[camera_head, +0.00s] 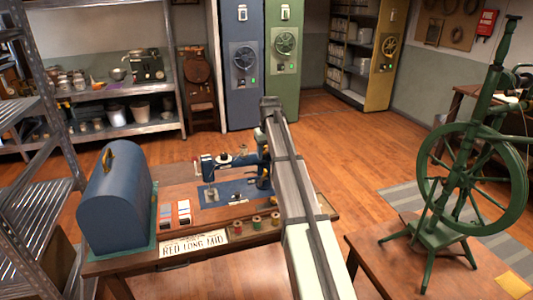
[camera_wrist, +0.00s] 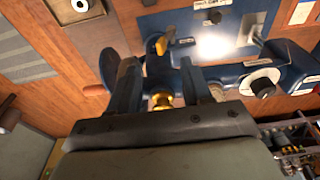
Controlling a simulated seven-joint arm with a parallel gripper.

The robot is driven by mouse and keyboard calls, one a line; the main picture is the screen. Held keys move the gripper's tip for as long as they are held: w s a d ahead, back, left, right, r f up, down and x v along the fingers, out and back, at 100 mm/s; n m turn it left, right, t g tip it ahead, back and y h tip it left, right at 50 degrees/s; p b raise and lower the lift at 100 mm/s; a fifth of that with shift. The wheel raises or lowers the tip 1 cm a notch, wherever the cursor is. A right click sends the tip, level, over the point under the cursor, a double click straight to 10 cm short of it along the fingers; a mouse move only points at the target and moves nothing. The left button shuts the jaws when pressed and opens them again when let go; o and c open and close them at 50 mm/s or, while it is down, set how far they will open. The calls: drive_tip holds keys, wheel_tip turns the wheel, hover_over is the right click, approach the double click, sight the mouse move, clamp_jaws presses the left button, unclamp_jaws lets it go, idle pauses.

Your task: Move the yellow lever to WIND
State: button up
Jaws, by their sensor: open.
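The blue sewing machine (camera_head: 218,163) stands on a wooden table, partly hidden by my arm in the head view. In the wrist view, its blue body (camera_wrist: 225,80) runs just beyond my fingers. A small yellow lever-like piece (camera_wrist: 162,45) shows ahead of the fingertips, near a blue plate. A second yellow or brass piece (camera_wrist: 162,100) shows between the fingers; I cannot tell whether either finger touches it. My gripper (camera_wrist: 158,68) is open, its two dark fingers apart over the machine. Neither the WIND mark nor the lever's setting is legible.
A blue domed case (camera_head: 115,205) stands at the table's left end. A card reading RED LONG MID (camera_head: 193,243) and thread spools (camera_head: 256,223) line the front edge. In the wrist view, a white-faced dial (camera_wrist: 262,82) is right of the fingers. A green spinning wheel (camera_head: 472,180) stands right.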

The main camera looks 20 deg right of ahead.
sight(265, 172)
drive_tip(key=shift+w+f, duration=0.2)
drive_tip(key=shift+f, duration=1.15)
drive_tip(key=shift+w+f, duration=0.25)
drive_tip(key=shift+f, duration=1.15)
drive_tip(key=shift+w+f, duration=0.2)
drive_tip(key=shift+f, duration=1.15)
drive_tip(key=shift+f, duration=0.35)
drive_tip(key=shift+a, duration=0.15)
drive_tip(key=shift+a+r, duration=0.2)
drive_tip(key=shift+a, duration=0.2)
drive_tip(key=shift+a, duration=0.1)
